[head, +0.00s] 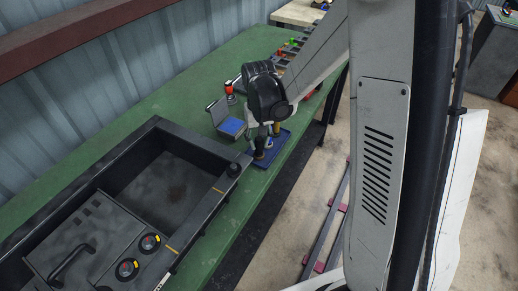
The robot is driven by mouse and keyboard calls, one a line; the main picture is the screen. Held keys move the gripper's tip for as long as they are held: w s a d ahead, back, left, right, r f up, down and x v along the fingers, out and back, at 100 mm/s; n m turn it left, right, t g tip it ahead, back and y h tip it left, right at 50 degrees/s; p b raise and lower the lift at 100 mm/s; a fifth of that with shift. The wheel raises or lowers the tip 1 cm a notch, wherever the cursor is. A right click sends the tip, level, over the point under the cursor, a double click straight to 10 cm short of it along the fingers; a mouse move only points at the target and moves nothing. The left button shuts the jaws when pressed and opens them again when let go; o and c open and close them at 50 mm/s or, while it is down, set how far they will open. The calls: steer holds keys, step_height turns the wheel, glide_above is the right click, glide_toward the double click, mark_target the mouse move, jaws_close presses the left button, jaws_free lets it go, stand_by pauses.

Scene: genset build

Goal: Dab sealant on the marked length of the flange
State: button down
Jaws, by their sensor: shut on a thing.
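A large dark open-topped housing stands on the green bench, and its flange (195,218) runs along the rim. Two yellow marks, one at the upper right (218,190) and one lower down (172,250), lie across the right-hand length of the flange. My gripper (262,146) points down over a blue tray (284,149), beyond the housing's far right corner. It is shut on a small dark thing (260,153), mostly hidden by the fingers; I cannot tell what it is or whether it touches the tray.
An open grey case with blue inside (231,127) lies left of my gripper, with a red-topped item (230,90) behind it. A dark round knob (233,170) is at the housing's corner. A lid-like panel with a handle (85,245) covers the housing's near part. Coloured small parts line the bench's far end.

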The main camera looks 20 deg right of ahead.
steer(key=shift+r+p, duration=1.6)
steer(key=shift+r, duration=1.3)
steer(key=c, duration=2.1)
jaws_free()
jaws_close()
